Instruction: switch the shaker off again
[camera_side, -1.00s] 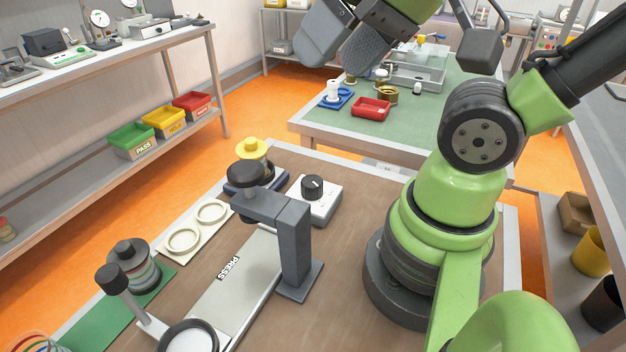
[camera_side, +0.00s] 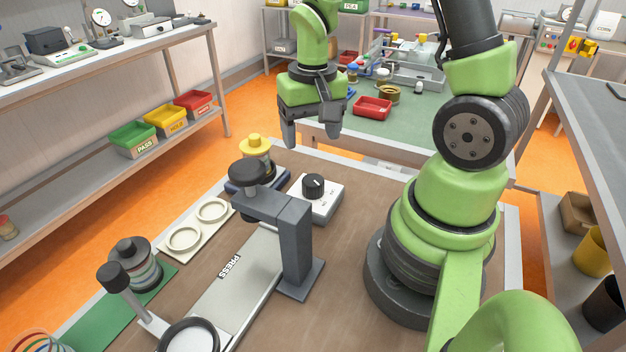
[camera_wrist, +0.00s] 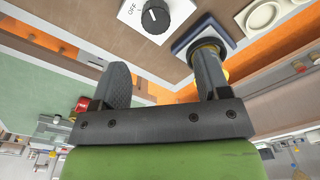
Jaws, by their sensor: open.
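The shaker is a dark blue platform (camera_side: 236,187) on the far side of the bench, carrying a jar with a yellow cap (camera_side: 256,143). Beside it is a white control box (camera_side: 325,209) with a black knob (camera_side: 314,184). In the wrist view, the knob (camera_wrist: 156,17) has a white pointer line and an OFF label (camera_wrist: 131,10) beside it. I cannot tell its setting for sure. My gripper (camera_side: 308,140) is open and empty, fingers down, above and beyond the box, apart from the knob. In the wrist view, the right finger of my gripper (camera_wrist: 163,62) overlaps the shaker jar.
A grey press (camera_side: 292,240) stands just in front of the control box. Two cream rings on a plate (camera_side: 198,228) lie left of it. A green table with a red tray (camera_side: 372,108) is behind my gripper. The bench right of the box is bare.

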